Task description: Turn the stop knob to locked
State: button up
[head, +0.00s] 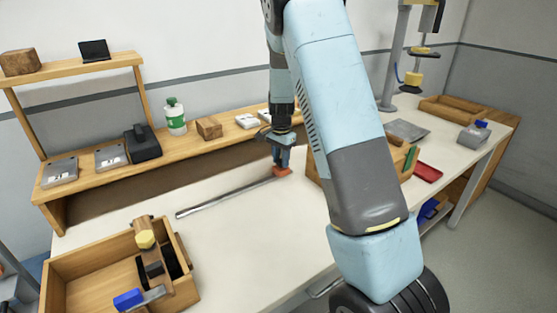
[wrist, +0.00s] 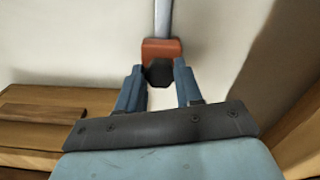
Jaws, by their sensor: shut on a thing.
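The stop knob (wrist: 159,73) is a black, many-sided knob on an orange-red block (wrist: 161,47) at the end of a grey metal track (wrist: 163,18). In the head view the block (head: 282,171) sits at the right end of the long track (head: 228,197) on the white table. My gripper (wrist: 159,75) is shut on the knob, one blue finger on each side of it. In the head view my gripper (head: 282,160) comes down on the block from above and hides the knob. Any lock mark on the knob cannot be made out.
A wooden shelf (head: 100,172) with boxes and a green-white bottle (head: 175,117) runs behind the track. A wooden crate (head: 75,265) stands front left, and a red tray (head: 427,173) lies to the right. The white table (head: 240,245) in front of the track is clear.

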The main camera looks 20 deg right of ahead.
jog(key=shift+s+d+f, duration=0.1)
jog(key=shift+s, duration=0.05)
jog(key=o, duration=1)
jog(key=shift+o, duration=0.2)
jog(key=shift+r, duration=0.3)
notch_tip(320, 180, up, 13)
jog(key=shift+r, duration=0.1)
